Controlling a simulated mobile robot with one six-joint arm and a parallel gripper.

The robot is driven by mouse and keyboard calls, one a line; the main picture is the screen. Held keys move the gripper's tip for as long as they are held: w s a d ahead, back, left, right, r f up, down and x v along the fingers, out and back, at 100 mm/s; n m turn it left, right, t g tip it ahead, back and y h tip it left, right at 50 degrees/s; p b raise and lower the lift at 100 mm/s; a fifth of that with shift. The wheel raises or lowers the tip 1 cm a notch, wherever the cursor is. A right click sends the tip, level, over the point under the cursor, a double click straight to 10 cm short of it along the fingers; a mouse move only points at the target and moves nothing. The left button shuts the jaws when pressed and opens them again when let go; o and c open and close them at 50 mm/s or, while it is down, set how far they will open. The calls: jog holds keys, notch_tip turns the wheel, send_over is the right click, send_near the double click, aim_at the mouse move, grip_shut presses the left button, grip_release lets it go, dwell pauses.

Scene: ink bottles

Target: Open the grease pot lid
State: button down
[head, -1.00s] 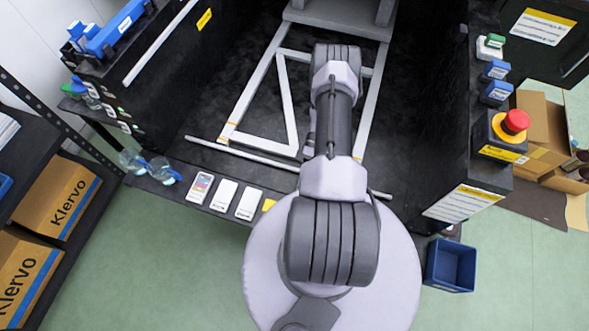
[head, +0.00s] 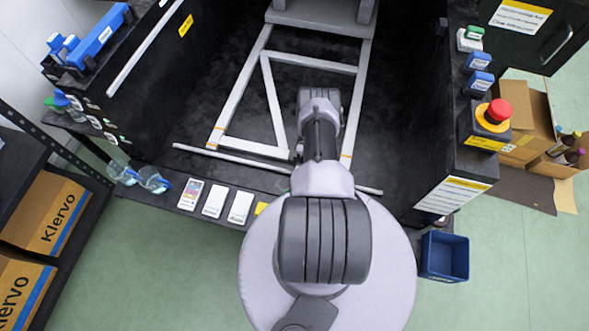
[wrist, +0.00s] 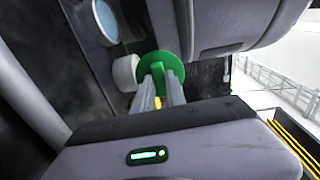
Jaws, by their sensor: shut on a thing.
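In the wrist view a round green lid (wrist: 147,63) with a raised green grip sits at my gripper's (wrist: 160,92) fingertips. My gripper is shut on the lid's grip. A white round pot-like thing (wrist: 124,74) stands just left of the lid, partly behind it; I cannot tell whether the two touch. Another white round thing with a pale blue face (wrist: 105,20) is further up and left. In the head view my arm hides the gripper, the lid and the pot.
A black bench (head: 160,204) holds white cards (head: 214,204) and clear bottles (head: 152,179) on its front ledge. A grey metal frame (head: 241,100) lies inside. A red emergency button (head: 499,111) is at right, and a blue bin (head: 445,256) stands on the floor. Green floor is free at lower left.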

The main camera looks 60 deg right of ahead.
jog(key=c, duration=1.4)
grip_release()
jog(key=shift+o, duration=0.2)
